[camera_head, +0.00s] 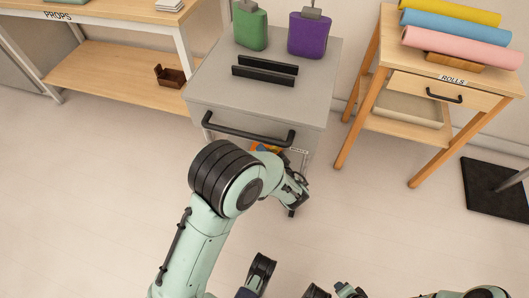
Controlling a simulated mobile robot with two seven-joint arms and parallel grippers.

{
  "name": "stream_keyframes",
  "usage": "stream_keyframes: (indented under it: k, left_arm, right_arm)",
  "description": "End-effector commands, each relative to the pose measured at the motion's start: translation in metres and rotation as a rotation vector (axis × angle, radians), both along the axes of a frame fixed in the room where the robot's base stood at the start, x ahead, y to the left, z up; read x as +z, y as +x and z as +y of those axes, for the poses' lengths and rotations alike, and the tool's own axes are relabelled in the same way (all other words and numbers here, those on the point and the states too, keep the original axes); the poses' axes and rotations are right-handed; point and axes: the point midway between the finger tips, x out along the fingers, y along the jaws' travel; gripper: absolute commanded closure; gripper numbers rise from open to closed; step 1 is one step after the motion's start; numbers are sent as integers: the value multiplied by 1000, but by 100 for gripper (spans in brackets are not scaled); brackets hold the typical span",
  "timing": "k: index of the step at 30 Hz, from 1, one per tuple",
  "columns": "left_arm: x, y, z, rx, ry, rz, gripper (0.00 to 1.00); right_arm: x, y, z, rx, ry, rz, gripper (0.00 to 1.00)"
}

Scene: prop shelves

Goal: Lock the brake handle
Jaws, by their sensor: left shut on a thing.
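A grey cart (215,95) stands at the centre with a black bar handle (245,133) across its front. My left arm comes up from below in front of the cart. My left gripper (297,194) is low at the cart's front right corner. It is shut on a small part there, which I take to be the brake handle; the fingers and the arm mostly hide it. My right gripper (349,291) is at the bottom edge, partly cut off, away from the cart, and its fingers cannot be made out.
On the cart stand a green bottle (250,28), a purple bottle (308,36) and two black rails (264,70). A wooden rolls table (395,85) is at the right, a props shelf (110,72) at the left. The floor at left is clear.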

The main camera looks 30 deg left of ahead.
Motion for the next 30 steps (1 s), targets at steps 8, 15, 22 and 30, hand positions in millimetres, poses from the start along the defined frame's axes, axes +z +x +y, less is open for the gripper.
stream_keyframes:
  k: [8,15,22,30]
  left_arm:
    - [0,1,-3,-7,-6,-2,100]
    - [0,1,-2,-5,-5,-2,70]
    - [2,-1,-4,-3,-3,-1,70]
    - [22,-26,-37,-7,-4,-3,70]
  right_arm:
    - [0,0,0,0,0,-1,53]
    - [0,0,0,0,0,-1,53]
    - [1,-1,0,0,0,1,53]
    - [10,-13,7,14,17,33,53]
